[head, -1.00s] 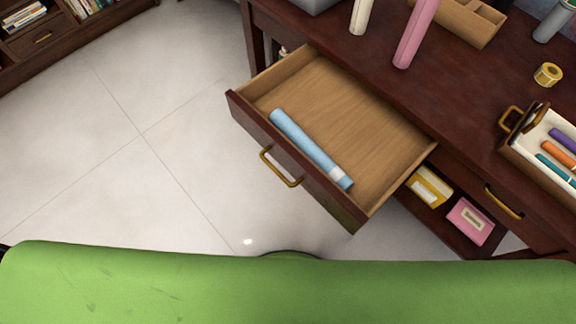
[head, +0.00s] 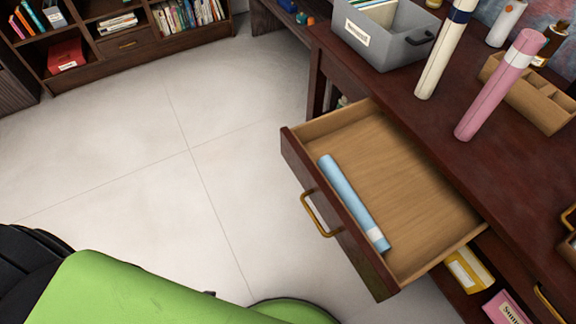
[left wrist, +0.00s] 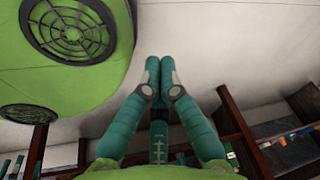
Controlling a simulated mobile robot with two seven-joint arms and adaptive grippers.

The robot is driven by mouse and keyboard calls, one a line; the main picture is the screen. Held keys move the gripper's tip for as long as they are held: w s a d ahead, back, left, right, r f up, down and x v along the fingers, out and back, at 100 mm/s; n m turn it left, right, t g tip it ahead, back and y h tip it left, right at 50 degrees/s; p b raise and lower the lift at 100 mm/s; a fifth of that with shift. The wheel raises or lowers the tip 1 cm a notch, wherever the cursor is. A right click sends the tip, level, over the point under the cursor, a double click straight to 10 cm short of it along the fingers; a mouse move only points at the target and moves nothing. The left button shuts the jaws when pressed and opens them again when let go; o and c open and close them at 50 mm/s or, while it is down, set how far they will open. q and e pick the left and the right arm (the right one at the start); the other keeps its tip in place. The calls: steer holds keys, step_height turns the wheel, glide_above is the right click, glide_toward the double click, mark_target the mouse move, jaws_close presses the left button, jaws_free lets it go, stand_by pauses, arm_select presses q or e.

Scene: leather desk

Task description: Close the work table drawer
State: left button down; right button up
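The dark wooden work table (head: 410,120) stands at the right of the head view. Its drawer (head: 336,232) is pulled well out, with a brass handle (head: 320,214) on the front and a pale wooden inside. A light blue rolled tube (head: 352,202) lies in the drawer along its front panel. My left gripper (left wrist: 159,62) shows only in the left wrist view, its teal fingers together at the tips with nothing visible between them. It is away from the drawer, which I cannot make out in that view. My right gripper is not in view.
On the table stand a grey file box (head: 378,38), a cream tube (head: 443,55), a pink tube (head: 498,88) and a wooden organizer (head: 530,95). Yellow (head: 468,270) and pink boxes (head: 505,308) sit below. A bookcase (head: 120,45) stands behind. The tiled floor (head: 130,160) left of the drawer is clear.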

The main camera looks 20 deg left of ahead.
mark_target(283, 148)
arm_select(q)
steer(key=w+a+r+m+t+b, duration=0.2)
steer(key=w+a+r+t+b, duration=0.15)
steer(key=w, duration=0.45)
steer(key=w+a+r+m+t+b, duration=0.1)
steer(key=w+a+r+t+b, duration=0.2)
steer(key=w, duration=0.5)
steer(key=w+a+r+m+t+b, duration=0.25)
steer(key=w+a, duration=0.25)
steer(key=w, duration=0.4)
steer(key=w+r+m+t+h+b, duration=0.45)
steer(key=w+r+m+b, duration=0.2)
steer(key=r, duration=0.45)
steer(key=d+r+m+g+h+b, duration=0.4)
steer(key=d+r+m+h, duration=0.5)
steer(key=r+m, duration=0.3)
steer(key=x, duration=1.2)
steer(key=shift+w+a+f, duration=0.1)
steer(key=shift+w+f, duration=0.05)
steer(key=shift+w, duration=0.1)
steer(key=shift+w+d, duration=0.35)
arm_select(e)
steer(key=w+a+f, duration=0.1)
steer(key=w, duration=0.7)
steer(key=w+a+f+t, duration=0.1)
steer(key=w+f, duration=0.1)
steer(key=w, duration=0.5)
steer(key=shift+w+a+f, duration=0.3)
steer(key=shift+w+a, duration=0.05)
